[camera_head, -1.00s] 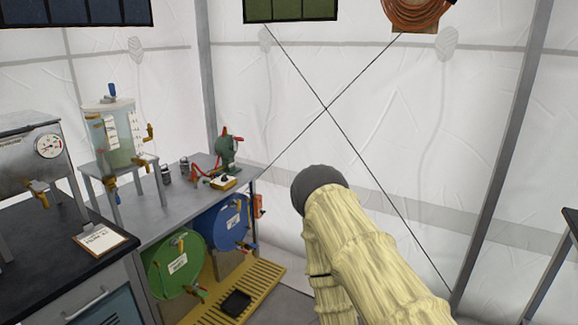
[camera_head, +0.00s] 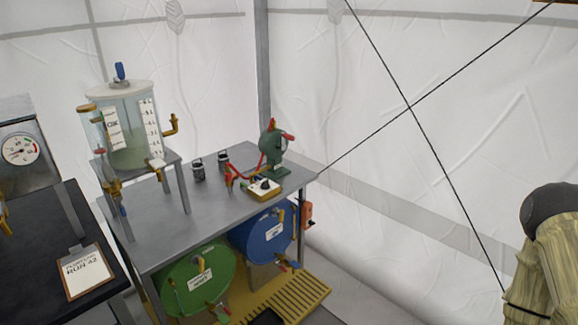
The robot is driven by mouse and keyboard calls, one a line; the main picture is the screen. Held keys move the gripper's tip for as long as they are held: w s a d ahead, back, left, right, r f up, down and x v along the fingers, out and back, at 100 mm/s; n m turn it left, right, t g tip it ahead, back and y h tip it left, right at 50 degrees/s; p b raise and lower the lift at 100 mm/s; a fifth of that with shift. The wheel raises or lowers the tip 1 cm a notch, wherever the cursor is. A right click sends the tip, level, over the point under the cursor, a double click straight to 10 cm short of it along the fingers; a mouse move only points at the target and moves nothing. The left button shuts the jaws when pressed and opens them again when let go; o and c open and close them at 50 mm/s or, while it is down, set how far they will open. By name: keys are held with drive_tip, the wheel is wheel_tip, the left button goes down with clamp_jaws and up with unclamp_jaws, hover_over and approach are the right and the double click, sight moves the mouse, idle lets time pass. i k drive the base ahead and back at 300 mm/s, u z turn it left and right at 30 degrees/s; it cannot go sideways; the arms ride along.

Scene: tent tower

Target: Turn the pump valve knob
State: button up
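A green pump-like device (camera_head: 272,150) with red parts stands at the right end of the grey metal table. I cannot tell which part is the pump valve knob. A clear tank (camera_head: 135,145) with brass valves and a blue top handle stands on a stand at the table's left. My cream-covered arm shows at the right edge, well apart from the table. My gripper is not in view.
A blue drum (camera_head: 258,247) and a green drum (camera_head: 183,291) with taps lie under the table above a yellow grate (camera_head: 300,297). Two small dark canisters stand mid-table. A black bench (camera_head: 40,235) with a clipboard (camera_head: 86,271) is at left. Open floor lies right of the table.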

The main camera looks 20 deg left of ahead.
sight(265, 185)
drive_tip(key=u, duration=0.5)
drive_tip(key=i, duration=1.3)
drive_tip(key=u, duration=0.9)
drive_tip(key=i, duration=0.2)
drive_tip(key=u, duration=0.2)
